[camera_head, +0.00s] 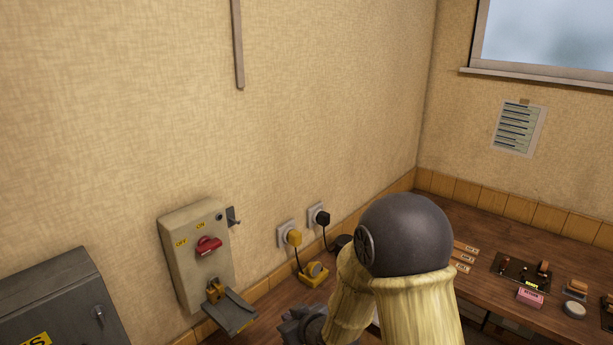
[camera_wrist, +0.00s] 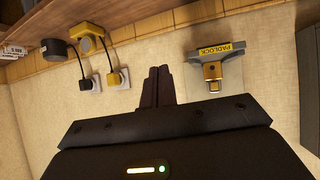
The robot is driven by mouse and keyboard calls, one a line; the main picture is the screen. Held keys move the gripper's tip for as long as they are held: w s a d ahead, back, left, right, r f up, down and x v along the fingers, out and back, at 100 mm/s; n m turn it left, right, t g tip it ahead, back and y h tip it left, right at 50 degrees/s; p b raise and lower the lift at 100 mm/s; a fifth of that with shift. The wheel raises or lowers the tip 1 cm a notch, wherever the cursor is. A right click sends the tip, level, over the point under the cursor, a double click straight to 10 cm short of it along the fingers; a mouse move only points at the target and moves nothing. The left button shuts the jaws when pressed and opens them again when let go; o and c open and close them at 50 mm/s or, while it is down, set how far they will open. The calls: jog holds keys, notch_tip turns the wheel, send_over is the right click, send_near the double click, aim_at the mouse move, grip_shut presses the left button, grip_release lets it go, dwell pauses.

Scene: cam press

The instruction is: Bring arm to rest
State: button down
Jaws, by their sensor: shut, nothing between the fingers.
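My gripper (camera_wrist: 157,72) is shut and empty in the wrist view, its two dark fingers side by side, pointing towards the wall. In the head view my gripper (camera_head: 297,328) shows at the bottom, partly hidden by my own arm. It is low, to the right of the grey padlock bracket (camera_head: 232,314) under the switch box (camera_head: 192,258). In the wrist view the bracket carries a yellow PADLOCK label (camera_wrist: 217,52), right of my fingers and apart from them. A yellow padlock (camera_head: 215,290) shows at the bracket in the head view.
Two plugs, yellow (camera_head: 293,236) and black (camera_head: 321,217), sit in wall sockets above the wooden bench (camera_head: 445,212). A yellow device (camera_head: 313,274) stands on the bench beside my arm. A grey cabinet (camera_head: 55,305) is at the lower left. Small items lie at the right.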

jog(key=s+d+r+m+g+h, duration=0.2)
jog(key=s+d+m+g+h, duration=0.25)
jog(key=d, duration=0.85)
jog(key=s+d+r+m+g+h, duration=0.1)
jog(key=s+d, duration=0.2)
jog(key=s, duration=0.3)
jog(key=s+d+r+m+g+h, duration=0.1)
jog(key=s+d+m, duration=0.1)
jog(key=s, duration=0.5)
jog(key=shift+d+r, duration=0.25)
jog(key=shift+d, duration=0.65)
